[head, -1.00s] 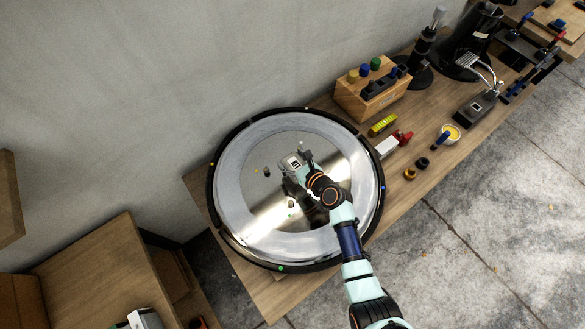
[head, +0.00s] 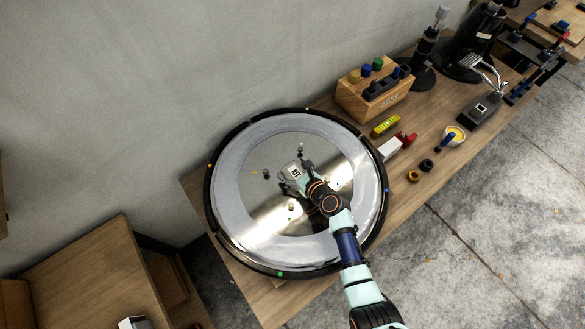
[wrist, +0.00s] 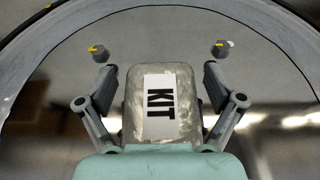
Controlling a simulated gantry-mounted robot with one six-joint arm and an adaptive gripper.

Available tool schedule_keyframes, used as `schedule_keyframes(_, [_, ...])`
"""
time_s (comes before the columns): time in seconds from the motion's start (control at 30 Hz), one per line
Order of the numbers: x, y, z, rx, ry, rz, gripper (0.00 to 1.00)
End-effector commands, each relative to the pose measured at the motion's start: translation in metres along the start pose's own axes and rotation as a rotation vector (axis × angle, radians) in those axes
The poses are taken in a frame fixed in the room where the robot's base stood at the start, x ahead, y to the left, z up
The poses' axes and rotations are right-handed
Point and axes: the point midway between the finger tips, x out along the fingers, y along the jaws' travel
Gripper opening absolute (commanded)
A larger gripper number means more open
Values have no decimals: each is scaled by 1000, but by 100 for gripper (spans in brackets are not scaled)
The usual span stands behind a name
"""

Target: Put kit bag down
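The kit bag (head: 294,172) is a small pale grey block. In the wrist view the kit bag (wrist: 160,105) shows a white label reading KIT. It is over the shiny middle of a large round dish (head: 229,170); I cannot tell whether it rests on the surface. My gripper (wrist: 160,82) is around the bag, one finger on each side. A gap shows between each fingertip and the bag, so it looks open. The head view also shows my gripper (head: 296,168) over the dish; the near end of the bag is hidden by my wrist.
Two small yellow-marked knobs, left (wrist: 97,51) and right (wrist: 220,48), show beyond the fingertips. Right of the dish on the bench are a white-and-red item (head: 390,149), a yellow item (head: 385,126), dark rings (head: 414,176) and a wooden block (head: 352,101).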

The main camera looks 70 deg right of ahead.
Motion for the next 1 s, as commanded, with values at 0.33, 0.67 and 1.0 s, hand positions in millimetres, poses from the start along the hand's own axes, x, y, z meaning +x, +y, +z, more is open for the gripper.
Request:
schedule_keyframes(0.33, [-1,0,2,0,0,0,100])
schedule_keyframes(0.67, [-65,0,6,2,2,-3,100])
schedule_keyframes(1.0, [-120,0,4,1,0,-2,100])
